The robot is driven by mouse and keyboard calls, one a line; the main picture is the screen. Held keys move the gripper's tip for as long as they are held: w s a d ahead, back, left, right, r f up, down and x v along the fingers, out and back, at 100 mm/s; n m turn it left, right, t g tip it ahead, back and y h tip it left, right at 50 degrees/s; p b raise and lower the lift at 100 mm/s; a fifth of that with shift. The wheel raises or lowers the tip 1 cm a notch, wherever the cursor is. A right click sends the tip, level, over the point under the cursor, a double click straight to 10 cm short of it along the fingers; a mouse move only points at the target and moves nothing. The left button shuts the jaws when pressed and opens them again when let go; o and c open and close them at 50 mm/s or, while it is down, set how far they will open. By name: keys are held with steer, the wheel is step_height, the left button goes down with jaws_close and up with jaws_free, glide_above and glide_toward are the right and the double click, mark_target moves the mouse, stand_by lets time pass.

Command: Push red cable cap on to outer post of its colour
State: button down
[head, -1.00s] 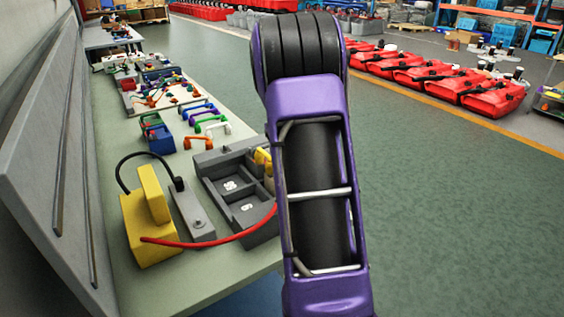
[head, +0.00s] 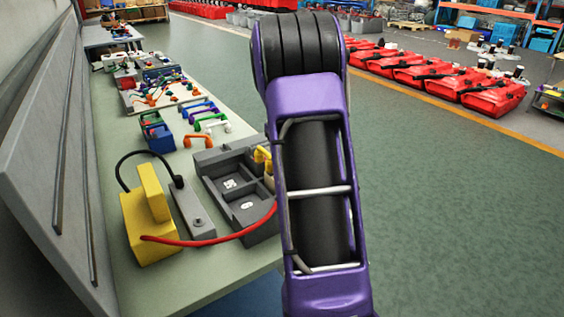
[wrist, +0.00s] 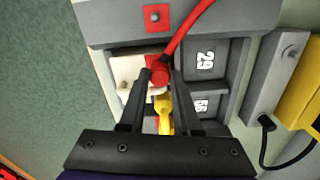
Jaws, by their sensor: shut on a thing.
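The red cable cap (wrist: 157,74) is between the fingertips of my gripper (wrist: 159,80) in the wrist view, and the gripper is shut on it. Its red cable (wrist: 190,32) runs up and right; in the head view the cable (head: 200,241) joins a yellow block (head: 147,225). In the wrist view a red square with a small grey post (wrist: 157,17) is on the grey ledge (wrist: 112,25), above and apart from the cap. A white block (wrist: 126,72) with a post is just left of the cap. In the head view my arm hides the gripper and cap.
The grey tray (head: 209,158) has recesses numbered 29 and 56. A yellow part (wrist: 165,106) is between my fingers, below the cap. A grey block (head: 193,214) with a black cable stands beside the tray. Coloured handles (head: 200,108) and other parts lie further along the bench.

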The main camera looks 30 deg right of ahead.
steer(key=shift+f+b, duration=0.35)
steer(key=shift+f, duration=0.35)
steer(key=shift+c, duration=0.2)
jaws_free()
step_height(320, 180, up, 4)
steer(key=p, duration=0.2)
steer(key=shift+f+p, duration=0.25)
steer(key=shift+p, duration=0.1)
steer(key=shift+r, duration=2.5)
